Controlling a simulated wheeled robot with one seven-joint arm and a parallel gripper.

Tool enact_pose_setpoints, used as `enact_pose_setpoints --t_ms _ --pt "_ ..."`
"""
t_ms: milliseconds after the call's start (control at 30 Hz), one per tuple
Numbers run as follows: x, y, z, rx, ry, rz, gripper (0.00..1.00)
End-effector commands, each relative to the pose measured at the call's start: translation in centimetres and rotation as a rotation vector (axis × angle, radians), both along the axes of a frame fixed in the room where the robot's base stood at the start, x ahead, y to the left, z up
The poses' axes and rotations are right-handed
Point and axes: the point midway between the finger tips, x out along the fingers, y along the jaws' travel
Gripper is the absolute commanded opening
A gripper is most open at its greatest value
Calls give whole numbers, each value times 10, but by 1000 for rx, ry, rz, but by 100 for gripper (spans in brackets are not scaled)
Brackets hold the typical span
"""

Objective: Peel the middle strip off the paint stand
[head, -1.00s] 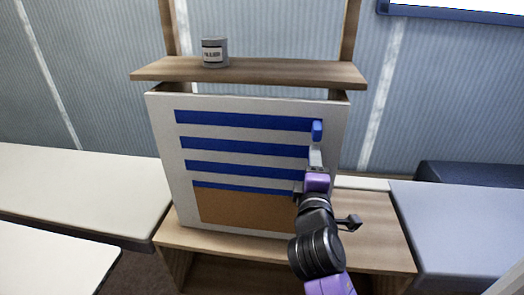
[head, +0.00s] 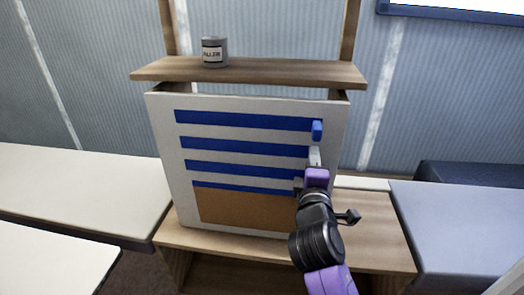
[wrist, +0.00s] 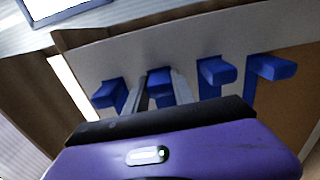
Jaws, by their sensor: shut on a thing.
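The paint stand's pale upright board (head: 165,160) carries several horizontal blue strips, with a tan painted panel (head: 240,208) below. Each strip has a raised blue pull tab; in the wrist view the tabs stand in a row. My gripper (head: 315,154) is at the board's right side, at the end of the second strip from the top (head: 240,147). In the wrist view my gripper (wrist: 160,94) is shut on that strip's blue tab (wrist: 160,78), with a finger on either side. The top strip's tab (head: 317,130) is free just above. The strips lie flat; my arm hides the lower right ends.
A wooden shelf (head: 270,71) with a grey labelled can (head: 215,52) is above the board. The board stands on a wooden bench (head: 375,235). White counters (head: 80,185) are at left and a blue-grey cushion (head: 450,225) at right.

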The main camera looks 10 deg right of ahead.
Motion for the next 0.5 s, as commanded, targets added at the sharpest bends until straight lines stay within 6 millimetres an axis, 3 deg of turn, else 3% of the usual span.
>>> enact_pose_setpoints --t_ms 500 --pt "-12 4 0 0 0 0 0"
